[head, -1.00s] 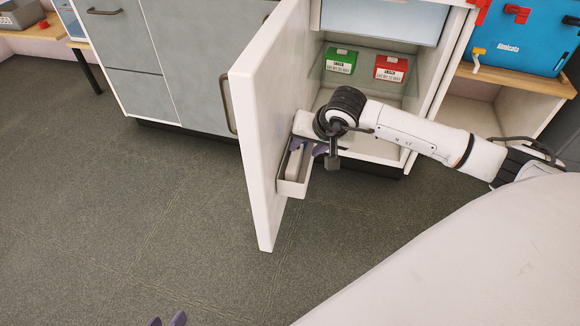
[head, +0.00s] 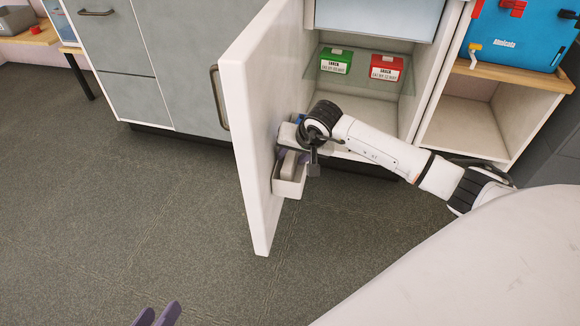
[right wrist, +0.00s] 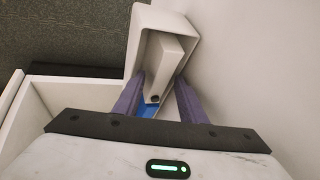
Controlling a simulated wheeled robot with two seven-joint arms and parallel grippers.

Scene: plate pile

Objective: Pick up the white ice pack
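The white ice pack (right wrist: 165,62) stands in the white bin (head: 289,187) on the inner side of the open cabinet door. Its top also shows in the head view (head: 290,163). My right gripper (right wrist: 160,76) reaches into the bin with one purple finger on each side of the pack. The fingers are spread; the right-hand one looks very close to the pack, and contact is unclear. In the head view my right wrist partly hides these fingers.
The white door (head: 250,130) stands open beside my right arm. Inside the cabinet, a green box (head: 336,61) and a red box (head: 386,67) sit on a glass shelf. A blue case (head: 515,35) stands on the wooden-topped unit at right. The floor at left is clear.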

